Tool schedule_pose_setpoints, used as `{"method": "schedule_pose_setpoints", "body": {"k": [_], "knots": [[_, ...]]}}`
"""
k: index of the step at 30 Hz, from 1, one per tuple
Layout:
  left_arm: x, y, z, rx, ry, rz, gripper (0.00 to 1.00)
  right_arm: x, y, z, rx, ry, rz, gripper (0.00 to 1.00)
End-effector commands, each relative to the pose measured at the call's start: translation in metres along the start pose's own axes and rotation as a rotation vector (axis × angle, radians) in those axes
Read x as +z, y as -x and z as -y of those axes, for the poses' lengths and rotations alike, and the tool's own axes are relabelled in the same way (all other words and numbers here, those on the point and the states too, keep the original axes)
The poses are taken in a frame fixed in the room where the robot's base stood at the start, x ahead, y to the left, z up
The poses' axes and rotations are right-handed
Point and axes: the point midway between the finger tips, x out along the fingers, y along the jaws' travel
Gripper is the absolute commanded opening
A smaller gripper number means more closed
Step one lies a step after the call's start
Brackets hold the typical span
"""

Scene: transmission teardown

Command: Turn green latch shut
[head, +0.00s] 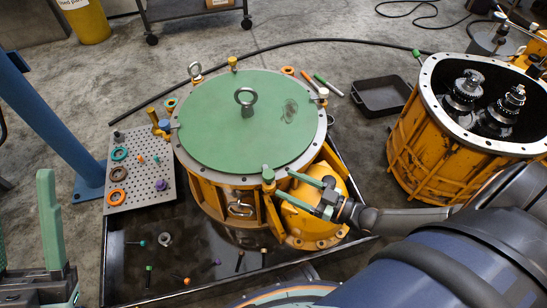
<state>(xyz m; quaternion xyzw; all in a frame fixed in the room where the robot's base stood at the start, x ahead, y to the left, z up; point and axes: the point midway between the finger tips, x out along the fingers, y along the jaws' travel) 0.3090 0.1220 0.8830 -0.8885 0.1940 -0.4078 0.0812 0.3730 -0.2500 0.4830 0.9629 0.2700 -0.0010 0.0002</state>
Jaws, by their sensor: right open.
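The green latch (267,172) is a small green block on the near rim of the round housing (210,192), at the front right of the green lid (225,125). My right gripper (285,183) reaches in from the right, just right of the latch. Its two green fingers are apart and point left toward the latch, with nothing seen between them. Whether a fingertip touches the latch cannot be told. My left gripper (27,235) is at the lower left edge, far from the latch, fingers apart and empty; its outer finger is cut off by the frame.
Other coloured latches, blue (164,125) and white (323,93), stand around the lid. A perforated plate (140,190) with rings lies left. A second open orange housing (405,140) stands right. Small bolts lie on the black tray (125,275).

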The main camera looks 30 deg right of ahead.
Motion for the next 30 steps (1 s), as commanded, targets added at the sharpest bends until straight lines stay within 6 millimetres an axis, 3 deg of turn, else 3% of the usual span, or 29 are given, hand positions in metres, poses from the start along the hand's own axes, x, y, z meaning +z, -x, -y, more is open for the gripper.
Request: {"method": "schedule_pose_setpoints", "body": {"k": [3,7,25,28,30], "knots": [[-0.004,-0.003,0.002,0.002,-0.010,-0.004,0.50,-0.001,0.016,0.000,0.000,0.001,0.002,0.72],[-0.005,-0.004,0.002,0.002,-0.015,-0.006,0.50,0.000,0.024,0.000,0.000,0.001,0.000,0.72],[-0.002,-0.002,0.003,-0.002,-0.014,0.006,0.50,-0.001,0.024,0.001,-0.002,-0.001,-0.004,0.72],[-0.002,-0.002,0.003,-0.002,-0.014,0.006,0.50,-0.010,0.015,0.016,-0.018,-0.013,-0.032,0.72],[-0.003,-0.003,0.003,-0.001,-0.014,0.004,0.50,-0.027,0.001,0.037,-0.044,-0.025,-0.079,0.72]]}}
